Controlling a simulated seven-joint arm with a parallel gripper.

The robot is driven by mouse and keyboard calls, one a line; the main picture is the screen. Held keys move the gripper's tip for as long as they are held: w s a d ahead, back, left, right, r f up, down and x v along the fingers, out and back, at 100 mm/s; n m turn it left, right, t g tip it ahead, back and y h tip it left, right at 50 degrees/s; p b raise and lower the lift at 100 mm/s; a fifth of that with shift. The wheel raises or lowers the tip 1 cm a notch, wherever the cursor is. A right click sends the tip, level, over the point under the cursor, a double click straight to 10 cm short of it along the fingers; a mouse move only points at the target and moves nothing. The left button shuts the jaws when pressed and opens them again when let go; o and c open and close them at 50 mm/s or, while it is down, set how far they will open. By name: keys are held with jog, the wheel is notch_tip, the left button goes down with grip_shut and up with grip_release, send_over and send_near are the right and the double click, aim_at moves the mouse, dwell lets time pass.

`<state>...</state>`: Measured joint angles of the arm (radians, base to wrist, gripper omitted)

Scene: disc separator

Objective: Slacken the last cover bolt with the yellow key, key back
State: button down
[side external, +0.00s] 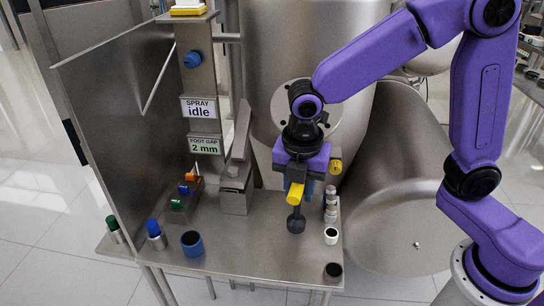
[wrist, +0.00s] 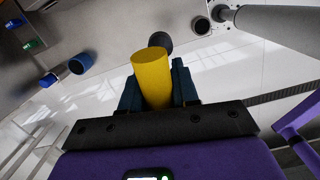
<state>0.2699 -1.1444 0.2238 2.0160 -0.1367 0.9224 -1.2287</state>
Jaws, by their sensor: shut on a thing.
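My gripper (side external: 296,184) is shut on the yellow key (side external: 295,198), held above the right part of the steel bench. The key's yellow handle points down, with a dark round end (side external: 296,222) below it. In the wrist view the yellow handle (wrist: 152,76) sits between the two dark blue fingers, with the dark end (wrist: 159,42) partly hidden behind it. A small yellow round part (side external: 335,167) shows just right of my gripper; I cannot tell whether it belongs to a cover bolt. My arm hides part of the steel machine, and no cover bolt is clearly seen.
The steel bench (side external: 255,262) carries a blue cup (side external: 192,244), blue-capped and green-capped containers at left, and a small rack (side external: 181,205) with coloured pieces. Several small steel pieces (side external: 331,204) and dark-mouthed cups stand at right.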

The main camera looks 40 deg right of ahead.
jog(key=s+d+f+n+g, duration=0.1)
jog(key=s+d+f+n, duration=0.1)
jog(key=s+d+f, duration=0.3)
jog(key=s+d, duration=0.1)
jog(key=s, duration=0.1)
jog(key=shift+s+d+f+y, duration=0.25)
jog(key=shift+s+d+y, duration=0.05)
jog(key=shift+s+y, duration=0.1)
jog(key=shift+f, duration=4.35)
jog(key=c, duration=0.8)
grip_release()
jog(key=shift+f, duration=0.15)
